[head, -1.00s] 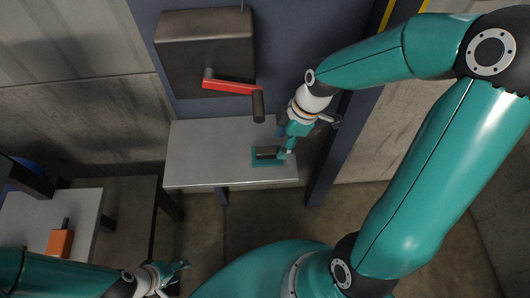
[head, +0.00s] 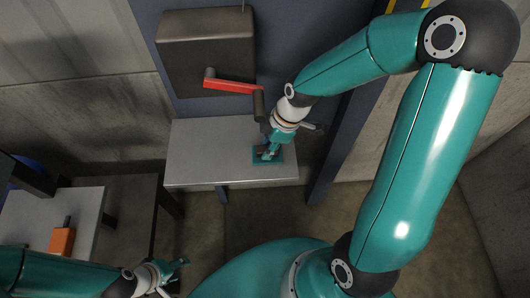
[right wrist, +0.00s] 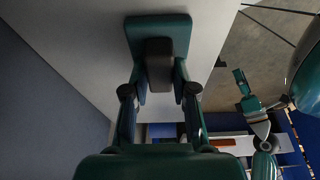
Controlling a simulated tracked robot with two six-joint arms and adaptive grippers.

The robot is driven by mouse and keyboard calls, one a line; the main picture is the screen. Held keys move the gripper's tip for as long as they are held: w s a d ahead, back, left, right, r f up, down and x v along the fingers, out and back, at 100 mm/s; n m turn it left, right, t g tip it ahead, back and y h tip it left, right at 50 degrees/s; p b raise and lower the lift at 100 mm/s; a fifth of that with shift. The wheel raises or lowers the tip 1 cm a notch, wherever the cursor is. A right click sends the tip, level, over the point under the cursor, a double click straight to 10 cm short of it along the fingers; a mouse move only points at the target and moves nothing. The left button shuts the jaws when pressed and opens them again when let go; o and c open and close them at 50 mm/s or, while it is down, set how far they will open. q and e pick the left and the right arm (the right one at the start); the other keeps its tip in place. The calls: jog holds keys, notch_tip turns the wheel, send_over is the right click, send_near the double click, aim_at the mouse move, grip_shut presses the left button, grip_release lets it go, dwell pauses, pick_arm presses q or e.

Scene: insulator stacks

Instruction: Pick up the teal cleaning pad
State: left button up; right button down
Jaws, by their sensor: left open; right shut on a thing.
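The teal cleaning pad (head: 275,160) lies flat on the grey shelf (head: 212,150), near its right front part. In the right wrist view the pad (right wrist: 135,32) has a dark block-shaped handle (right wrist: 159,62) on top. My right gripper (head: 267,153) is over the pad, and its fingers hide most of the handle in the head view. In the right wrist view my right gripper (right wrist: 160,95) has a finger on each side of the handle and is shut on it. My left gripper (head: 172,277) is open and empty at the bottom left, away from the pad.
A dark box (head: 206,50) with a red crank (head: 232,87) is on the blue panel above the shelf; the crank's dark grip hangs close to my right wrist. A blue post (head: 335,150) stands right of the shelf. An orange block (head: 62,241) sits on a left table.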

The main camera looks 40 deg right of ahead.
aim_at(263, 148)
jog(key=shift+r, duration=0.15)
jog(key=shift+r, duration=0.55)
notch_tip(263, 148, up, 2)
jog(key=shift+w, duration=0.1)
jog(key=s+a+b, duration=0.4)
jog(key=s+b, duration=0.1)
jog(key=s, duration=0.2)
jog(key=s+a+b, duration=0.5)
jog(key=s, duration=0.3)
jog(key=shift+s+a, duration=0.2)
jog(key=shift+s, duration=0.05)
